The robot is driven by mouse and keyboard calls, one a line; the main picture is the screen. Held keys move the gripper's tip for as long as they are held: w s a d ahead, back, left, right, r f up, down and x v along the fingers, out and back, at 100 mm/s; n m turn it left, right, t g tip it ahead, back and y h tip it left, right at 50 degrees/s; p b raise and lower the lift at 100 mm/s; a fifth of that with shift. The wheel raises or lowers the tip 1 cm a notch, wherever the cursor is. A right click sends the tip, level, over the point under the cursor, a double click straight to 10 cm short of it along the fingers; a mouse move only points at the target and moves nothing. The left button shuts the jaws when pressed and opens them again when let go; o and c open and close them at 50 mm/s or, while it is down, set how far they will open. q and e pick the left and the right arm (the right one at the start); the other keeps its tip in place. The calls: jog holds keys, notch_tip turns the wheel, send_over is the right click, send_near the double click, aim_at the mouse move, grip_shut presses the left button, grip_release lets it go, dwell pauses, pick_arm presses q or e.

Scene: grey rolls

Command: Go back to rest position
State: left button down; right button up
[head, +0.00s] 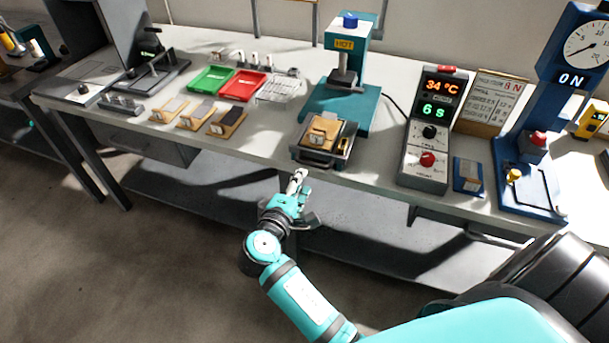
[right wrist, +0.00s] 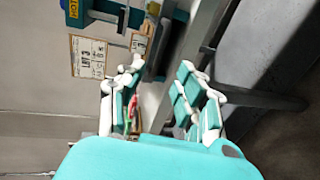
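My right gripper (head: 303,199) hangs in front of the bench's front edge, just below a small tray with a wooden block on it (head: 322,132). In the right wrist view its fingers (right wrist: 161,80) stand apart with a gap between them, and I see nothing held. The bench edge and a teal machine show beyond the fingers. My left gripper is not in view in either picture.
The white bench (head: 262,140) runs across the head view. On it stand a teal press marked HOT (head: 345,85), a control box with lit digits (head: 430,130), a blue dial stand (head: 545,120), a green tray (head: 211,79) and a red tray (head: 243,85). Floor lies open at lower left.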

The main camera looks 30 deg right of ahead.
jog(key=shift+s+a, duration=0.15)
dwell(0.3)
jog(key=s+a+f+n+g+y, duration=0.1)
jog(key=s+a+f+y, duration=0.15)
jog(key=f, duration=0.85)
jog(key=s+a+f+g+y, duration=0.1)
jog(key=s+f+y, duration=0.25)
jog(key=f, duration=0.75)
jog(key=s+a+f+n+g+y, duration=0.15)
jog(key=s+f, duration=0.25)
jog(key=f, duration=0.8)
jog(key=s+d+f+m+g+y, duration=0.1)
jog(key=s+f, duration=0.4)
jog(key=s, duration=0.5)
jog(key=s+d+f+m+g+y, duration=0.1)
jog(key=s+f+m, duration=0.3)
jog(key=s, duration=0.7)
jog(key=s+d+f+m+g+y, duration=0.2)
jog(key=s+f+m+g, duration=0.1)
jog(key=s+f, duration=0.5)
jog(key=s, duration=0.3)
